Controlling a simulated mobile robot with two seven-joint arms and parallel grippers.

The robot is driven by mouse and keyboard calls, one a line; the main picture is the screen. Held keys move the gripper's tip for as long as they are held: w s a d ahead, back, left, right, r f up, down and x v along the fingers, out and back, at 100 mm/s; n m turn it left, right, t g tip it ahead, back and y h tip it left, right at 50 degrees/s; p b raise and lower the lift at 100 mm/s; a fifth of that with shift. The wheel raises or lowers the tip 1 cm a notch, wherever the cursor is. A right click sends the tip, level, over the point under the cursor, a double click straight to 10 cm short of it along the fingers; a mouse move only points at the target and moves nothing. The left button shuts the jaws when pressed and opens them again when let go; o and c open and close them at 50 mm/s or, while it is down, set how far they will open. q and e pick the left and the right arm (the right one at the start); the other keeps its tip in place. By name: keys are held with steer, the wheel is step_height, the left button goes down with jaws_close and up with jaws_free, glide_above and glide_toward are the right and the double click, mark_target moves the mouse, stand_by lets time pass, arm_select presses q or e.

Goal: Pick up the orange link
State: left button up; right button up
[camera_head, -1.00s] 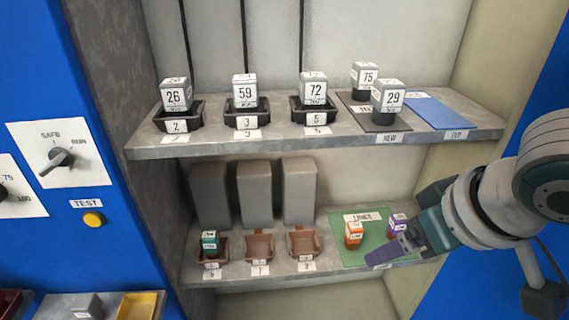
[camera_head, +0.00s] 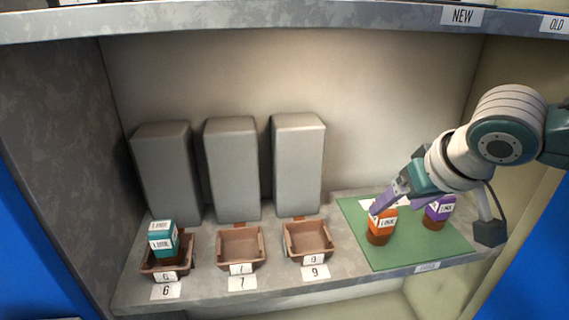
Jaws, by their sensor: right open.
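The orange link (camera_head: 380,229), a small block with a white label and a brown base, stands upright on the green mat (camera_head: 411,256) on the lower shelf. I cannot tell whether the fingers touch the link, and the far finger is hard to make out. My left gripper is not in view.
A purple link (camera_head: 440,209) stands on the mat just right of the orange one, close to my right gripper. A teal link (camera_head: 163,240) sits in the left brown tray. Two brown trays (camera_head: 240,262) (camera_head: 308,252) are empty. Grey blocks (camera_head: 231,172) stand behind. The upper shelf (camera_head: 250,22) is overhead.

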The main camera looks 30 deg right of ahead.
mark_target(389, 210)
steer(key=b+x, duration=0.3)
steer(key=x, duration=0.2)
steer(key=shift+w+a+f+b, duration=0.1)
steer(key=shift+w+f+b, duration=0.1)
steer(key=shift+f+b, duration=0.2)
steer(key=shift+w+f, duration=0.2)
steer(key=shift+w, duration=0.05)
jaws_close()
steer(key=shift+r, duration=0.1)
